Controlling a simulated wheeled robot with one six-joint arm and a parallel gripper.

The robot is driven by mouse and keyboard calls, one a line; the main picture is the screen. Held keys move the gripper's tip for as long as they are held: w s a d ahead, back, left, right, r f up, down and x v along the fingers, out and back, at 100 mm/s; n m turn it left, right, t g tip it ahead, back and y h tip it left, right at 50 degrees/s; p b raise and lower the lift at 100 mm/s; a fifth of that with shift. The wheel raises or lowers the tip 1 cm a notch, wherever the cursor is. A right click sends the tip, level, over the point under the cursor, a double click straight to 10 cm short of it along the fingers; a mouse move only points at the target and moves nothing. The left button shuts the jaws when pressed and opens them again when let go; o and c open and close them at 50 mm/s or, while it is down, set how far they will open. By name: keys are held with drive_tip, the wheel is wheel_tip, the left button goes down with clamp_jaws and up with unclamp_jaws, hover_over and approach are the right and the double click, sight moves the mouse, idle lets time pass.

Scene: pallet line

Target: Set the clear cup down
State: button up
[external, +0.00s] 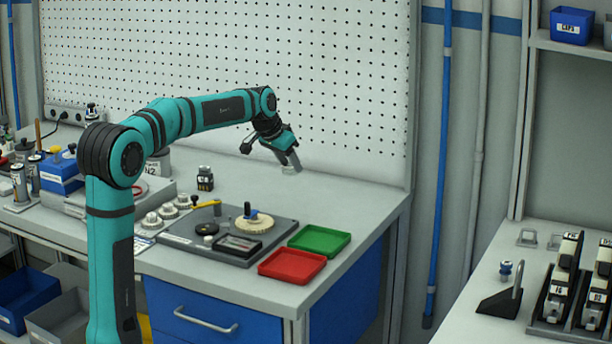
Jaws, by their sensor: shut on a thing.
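My gripper (288,160) is at the back right of the workbench, in front of the pegboard. It is shut on the clear cup (291,170), a small greyish shape at the fingertips. The gripper tilts down and to the right. The cup is at or just above the bench top (345,191); I cannot tell whether it touches. Much of the cup is hidden or too small to make out.
A green tray (319,240) and a red tray (292,265) lie at the bench's front right. A dark board with parts (174,238) is left of them. A small black device (205,179) stands behind it. Bench top right of the cup is clear. The pegboard (340,80) rises behind.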

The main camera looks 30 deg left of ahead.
drive_tip(key=shift+w+d+f, duration=0.1)
drive_tip(key=shift+d, duration=0.4)
drive_tip(key=shift+d+f, duration=0.2)
drive_tip(key=shift+f, duration=4.75)
drive_tip(key=shift+f, duration=0.15)
drive_tip(key=o, duration=1)
drive_tip(key=shift+c, duration=0.2)
drive_tip(key=v, duration=1.2)
